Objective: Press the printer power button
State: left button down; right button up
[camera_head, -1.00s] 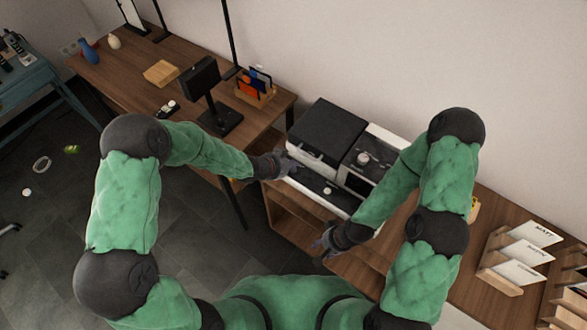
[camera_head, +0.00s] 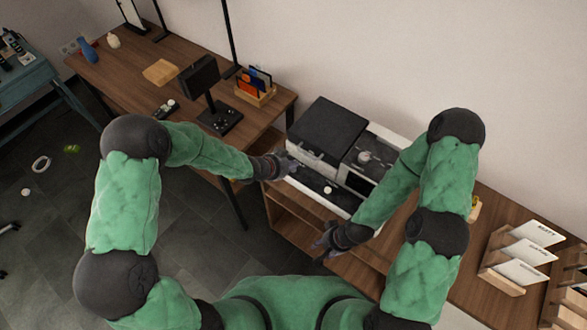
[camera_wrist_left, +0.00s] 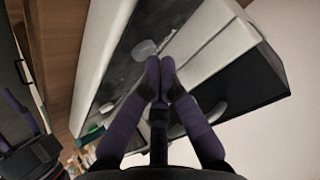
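The printer (camera_head: 325,132) is a black and white machine on a wooden cabinet against the wall. A small round white button-like part (camera_head: 327,190) sits on its dark front strip, and a round light knob (camera_head: 364,156) is on its upper right part. My left gripper (camera_head: 287,166) is at the printer's left front corner. In the left wrist view its two fingertips (camera_wrist_left: 160,68) are together with nothing between them, close to the printer front; a pale rounded part (camera_wrist_left: 144,49) shows just beyond. I cannot tell whether they touch it. My right gripper (camera_head: 327,241) is low in front of the cabinet, its fingers unclear.
A wooden desk (camera_head: 130,80) with a dark stand (camera_head: 208,90) and a card holder (camera_head: 256,88) is at the left. Letter racks (camera_head: 515,262) stand on the cabinet at the right. My right forearm crosses the printer's right side.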

pick_arm(q)
jog(key=shift+f, duration=0.3)
dwell(0.6)
jog(key=shift+r, duration=0.2)
jog(key=shift+r+p, duration=0.3)
jog(key=shift+r, duration=0.3)
notch_tip(320, 180, up, 6)
jog(key=p, duration=0.4)
jog(key=shift+p, duration=0.3)
dwell(2.1)
